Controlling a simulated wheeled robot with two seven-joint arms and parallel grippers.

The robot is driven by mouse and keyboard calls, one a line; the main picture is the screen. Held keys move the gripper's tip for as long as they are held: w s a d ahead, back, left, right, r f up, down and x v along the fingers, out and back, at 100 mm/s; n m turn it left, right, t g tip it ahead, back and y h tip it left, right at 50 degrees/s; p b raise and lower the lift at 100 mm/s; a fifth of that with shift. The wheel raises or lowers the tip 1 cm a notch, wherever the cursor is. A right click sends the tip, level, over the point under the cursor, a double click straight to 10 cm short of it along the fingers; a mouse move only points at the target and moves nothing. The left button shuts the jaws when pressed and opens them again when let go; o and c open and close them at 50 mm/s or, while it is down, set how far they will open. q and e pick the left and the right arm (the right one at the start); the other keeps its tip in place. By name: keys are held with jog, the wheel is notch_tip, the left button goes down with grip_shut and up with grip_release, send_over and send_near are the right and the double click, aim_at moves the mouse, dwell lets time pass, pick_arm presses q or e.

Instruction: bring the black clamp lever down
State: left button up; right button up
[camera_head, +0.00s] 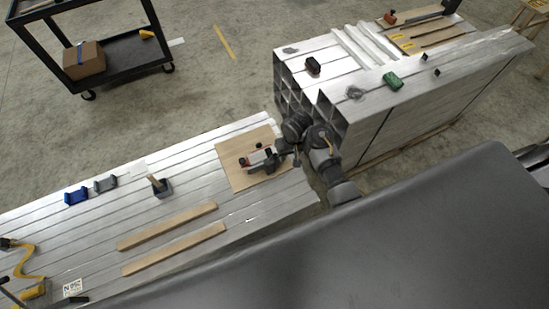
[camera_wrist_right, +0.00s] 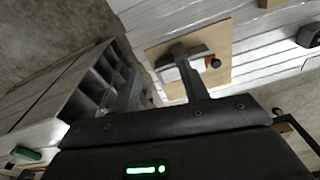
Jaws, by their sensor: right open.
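The plywood board (camera_head: 232,177) lies on the ribbed aluminium surface and carries a small clamp with pale and red parts (camera_head: 256,157). A black knob (camera_head: 259,145) shows beside these parts. In the right wrist view the board (camera_wrist_right: 221,35) and the black knob (camera_wrist_right: 215,63) show again. My right gripper (camera_head: 265,164) is open, over the board and close beside the clamp. A dark finger of it (camera_wrist_right: 186,62) hides part of the clamp in the wrist view. I cannot tell whether it touches the lever, or the lever's exact angle. My left gripper is not in view.
Two wooden strips (camera_head: 168,226), a dark block with a handle (camera_head: 161,187) and blue clamps (camera_head: 76,196) lie left of the board. A stack of aluminium profiles (camera_head: 400,110) stands to the right. A black cart (camera_head: 125,48) stands behind.

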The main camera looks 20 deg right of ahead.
aim_at(274, 158)
jog(key=shift+g+y, duration=0.3)
jog(key=w+a, duration=0.1)
jog(key=w, duration=0.2)
jog(key=w+a, duration=0.1)
jog(key=w, duration=0.1)
jog(key=shift+w+a+r, duration=0.15)
jog(key=shift+a+r, duration=0.2)
jog(key=shift+r, duration=0.05)
jog(key=shift+w+a+r, duration=0.15)
jog(key=f, duration=0.3)
jog(key=f+b, duration=0.1)
jog(key=f, duration=0.3)
jog(key=f+b, duration=0.1)
jog(key=f, duration=0.3)
jog(key=shift+a, duration=0.4)
jog(key=shift+c, duration=0.2)
grip_shut()
